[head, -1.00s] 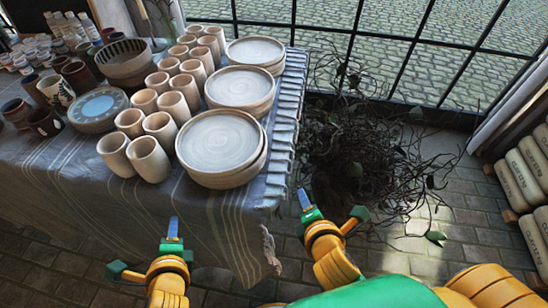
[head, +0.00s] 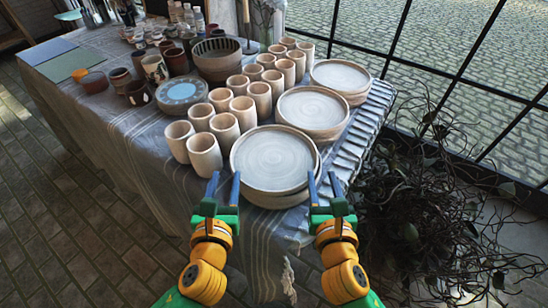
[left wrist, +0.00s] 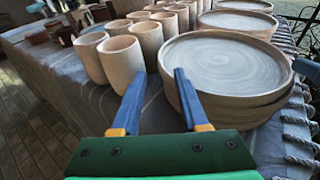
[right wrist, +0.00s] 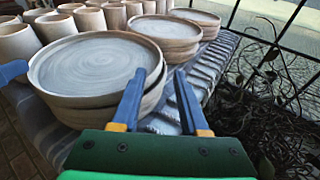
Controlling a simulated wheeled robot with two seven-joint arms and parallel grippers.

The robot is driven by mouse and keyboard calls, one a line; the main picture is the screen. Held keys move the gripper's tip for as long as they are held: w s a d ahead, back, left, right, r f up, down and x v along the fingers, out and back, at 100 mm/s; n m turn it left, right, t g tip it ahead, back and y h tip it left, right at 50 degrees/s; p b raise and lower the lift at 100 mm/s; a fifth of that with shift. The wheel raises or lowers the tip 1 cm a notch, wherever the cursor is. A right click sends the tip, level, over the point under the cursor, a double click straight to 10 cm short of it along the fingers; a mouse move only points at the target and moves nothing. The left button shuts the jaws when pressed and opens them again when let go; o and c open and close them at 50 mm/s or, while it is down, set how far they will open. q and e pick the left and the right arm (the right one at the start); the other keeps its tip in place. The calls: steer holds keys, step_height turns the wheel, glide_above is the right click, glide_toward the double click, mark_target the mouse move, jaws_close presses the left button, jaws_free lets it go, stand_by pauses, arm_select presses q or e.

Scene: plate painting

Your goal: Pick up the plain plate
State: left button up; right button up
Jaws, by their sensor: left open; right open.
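The nearest plain plate (head: 272,160) is round and pale clay-coloured with a raised rim, and it lies on top of a stack near the table's front corner. More stacked plain plates (head: 312,110) (head: 341,76) stand behind it. My left gripper (head: 224,188) is open at the plate's left front side; in the left wrist view the plate (left wrist: 225,65) is right of its fingers. My right gripper (head: 323,188) is open at the right front side; in the right wrist view the plate (right wrist: 95,65) is left of and partly behind its left finger. Neither gripper holds anything.
Rows of plain clay cups (head: 204,153) stand close to the left of the plates. A blue-centred patterned plate (head: 181,93) and a striped bowl (head: 217,58) are further left. A fringed cloth (head: 360,140) edges the table. Tangled dry branches (head: 430,220) fill the floor at right.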

mark_target(231, 157)
arm_select(q)
steer(key=w, duration=0.2)
steer(key=w+f, duration=0.1)
steer(key=w, duration=0.4)
steer(key=shift+f, duration=0.25)
arm_select(e)
steer(key=w, duration=0.3)
steer(key=w+f, duration=0.1)
steer(key=w, duration=0.3)
steer(key=shift+f, duration=0.2)
arm_select(q)
steer(key=shift+s, duration=0.1)
jaws_close()
arm_select(e)
steer(key=shift+s, duration=0.1)
jaws_close()
arm_select(q)
steer(key=shift+s+a+f, duration=0.1)
steer(key=shift+s+a, duration=0.05)
arm_select(e)
steer(key=shift+s+d+f, duration=0.15)
